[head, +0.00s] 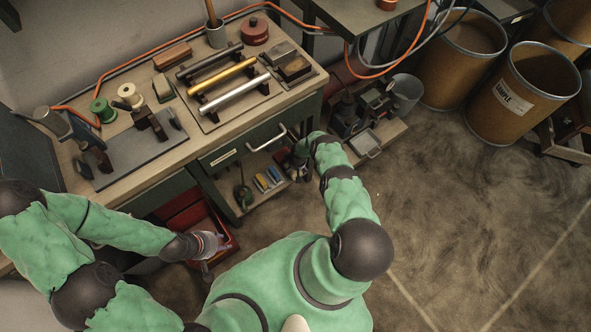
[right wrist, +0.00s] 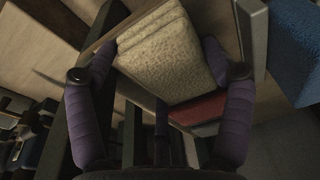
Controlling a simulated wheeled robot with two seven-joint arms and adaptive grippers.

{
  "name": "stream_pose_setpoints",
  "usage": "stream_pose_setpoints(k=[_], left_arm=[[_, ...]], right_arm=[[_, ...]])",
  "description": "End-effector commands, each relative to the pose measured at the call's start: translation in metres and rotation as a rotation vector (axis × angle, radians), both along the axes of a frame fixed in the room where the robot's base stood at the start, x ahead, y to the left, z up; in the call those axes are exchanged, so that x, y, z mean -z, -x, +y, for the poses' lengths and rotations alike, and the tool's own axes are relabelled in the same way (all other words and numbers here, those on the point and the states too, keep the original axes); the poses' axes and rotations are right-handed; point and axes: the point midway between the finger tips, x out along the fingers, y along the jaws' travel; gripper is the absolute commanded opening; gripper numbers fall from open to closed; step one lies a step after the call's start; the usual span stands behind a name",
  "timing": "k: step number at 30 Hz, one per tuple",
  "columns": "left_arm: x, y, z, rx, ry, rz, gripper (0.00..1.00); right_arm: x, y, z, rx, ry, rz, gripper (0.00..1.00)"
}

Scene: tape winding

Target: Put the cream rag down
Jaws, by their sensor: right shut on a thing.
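The cream rag (right wrist: 165,55) shows in the right wrist view as a folded, textured pale block between the two purple-padded fingers of my right gripper (right wrist: 160,80). The gripper is shut on it. In the head view my right gripper (head: 297,166) is a dark shape at the right end of the workbench, low by its open shelf. I cannot make out the rag there. My left gripper (head: 214,244) is low in front of the bench, over a red bin (head: 186,221). Its finger opening is unclear.
The workbench (head: 150,85) carries metal bars, spools and a grey mat. Its shelf (head: 262,186) holds small coloured items. A drawer handle (head: 267,137) juts out above. A low platform with machinery (head: 365,140) stands to the right, with drums (head: 522,95) behind. The floor (head: 460,220) at right is clear.

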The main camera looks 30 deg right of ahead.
Motion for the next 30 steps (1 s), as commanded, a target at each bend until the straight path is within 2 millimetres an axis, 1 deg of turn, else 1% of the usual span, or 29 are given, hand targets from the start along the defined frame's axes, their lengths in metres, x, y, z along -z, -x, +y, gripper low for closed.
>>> stream_pose_setpoints(k=[7, 11, 12, 13, 14, 26, 29, 30], left_arm=[[-0.0007, -0.0003, 0.0001, 0.000, 0.000, -0.001, 0.40], [-0.0007, -0.0003, 0.0001, 0.000, 0.000, -0.001, 0.40], [-0.0006, -0.0003, 0.0001, 0.000, 0.000, -0.001, 0.40], [-0.0006, -0.0003, 0.0001, 0.000, 0.000, -0.001, 0.40], [-0.0006, -0.0003, 0.0001, 0.000, 0.000, -0.001, 0.40], [-0.0005, -0.0002, 0.0000, 0.000, 0.000, -0.001, 0.40], [-0.0005, -0.0002, 0.0000, 0.000, 0.000, 0.000, 0.40], [-0.0048, -0.0001, 0.0000, 0.000, 0.000, 0.000, 0.40]], right_arm=[[-0.0008, -0.0009, -0.0008, 0.000, 0.001, -0.001, 0.54], [0.0026, 0.0000, -0.0001, 0.002, 0.000, 0.000, 0.54], [0.0026, -0.0002, -0.0005, 0.002, 0.001, 0.000, 0.87], [0.0024, -0.0003, -0.0005, 0.001, 0.001, 0.000, 0.95], [0.0024, -0.0002, -0.0004, 0.001, 0.001, 0.000, 1.00], [0.0016, -0.0006, -0.0006, 0.001, 0.001, 0.000, 1.00], [-0.0016, -0.0014, -0.0011, -0.001, 0.001, -0.002, 1.00], [-0.0052, -0.0005, -0.0010, 0.000, 0.001, -0.001, 1.00]])
